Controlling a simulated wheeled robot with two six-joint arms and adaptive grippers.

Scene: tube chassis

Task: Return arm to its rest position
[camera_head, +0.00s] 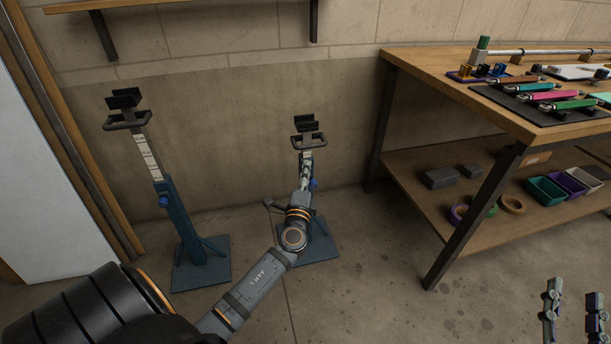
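My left arm comes in from the lower left and reaches toward the right-hand blue stand. My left gripper (306,170) is beyond the wrist, in front of that stand's post and below its black cradle. I see it nearly edge-on, so its finger gap and any contact with the post cannot be made out. My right gripper (574,298) shows at the bottom right edge as two separate grey fingers pointing up over the floor. It is open, with nothing seen between the fingers.
Two blue stands with black cradles, the left one (183,225) and the right one (321,243), stand on the floor by the wall. A wooden workbench (420,72) with tools and a lower shelf (408,190) is at right. Bare floor (370,260) lies between.

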